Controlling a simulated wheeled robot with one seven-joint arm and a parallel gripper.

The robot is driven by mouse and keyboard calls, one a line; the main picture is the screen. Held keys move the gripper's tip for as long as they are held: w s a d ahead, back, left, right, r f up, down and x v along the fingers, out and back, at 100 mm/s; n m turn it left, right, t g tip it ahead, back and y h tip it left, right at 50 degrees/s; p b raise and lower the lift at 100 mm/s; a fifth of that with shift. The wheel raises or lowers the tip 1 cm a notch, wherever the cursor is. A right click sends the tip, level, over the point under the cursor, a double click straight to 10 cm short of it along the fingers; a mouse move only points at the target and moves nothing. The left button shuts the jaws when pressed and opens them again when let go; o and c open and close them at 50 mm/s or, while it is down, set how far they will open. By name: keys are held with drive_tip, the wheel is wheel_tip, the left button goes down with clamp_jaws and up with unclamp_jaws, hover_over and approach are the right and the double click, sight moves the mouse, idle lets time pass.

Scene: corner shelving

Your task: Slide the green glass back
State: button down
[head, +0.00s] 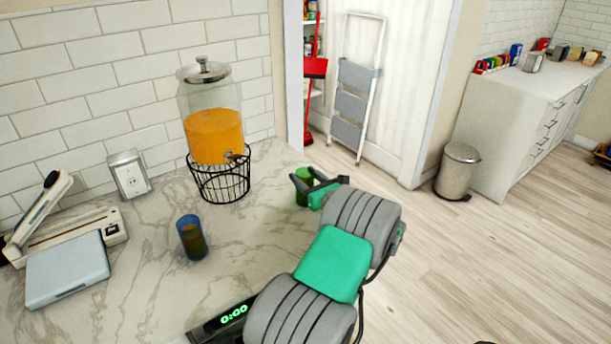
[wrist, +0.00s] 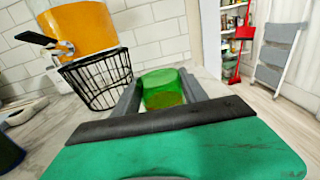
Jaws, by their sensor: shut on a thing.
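The green glass (head: 304,187) stands near the right edge of the marble counter, to the right of the drink dispenser. My gripper (head: 308,181) is shut on it, with one finger on each side. In the wrist view the green glass (wrist: 162,88) sits between the dark fingers of my gripper (wrist: 160,95), and its lower part is hidden behind the gripper body. It looks upright. I cannot tell whether its base touches the counter.
The dispenser of orange drink (head: 213,130) stands on a black wire stand (head: 220,180) left of the glass. A blue glass (head: 192,238) stands nearer on the counter (head: 150,265). A digital clock display (head: 232,315) is at the front. The counter's right edge drops to the floor.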

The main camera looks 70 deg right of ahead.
drive_tip(key=c, duration=0.5)
unclamp_jaws()
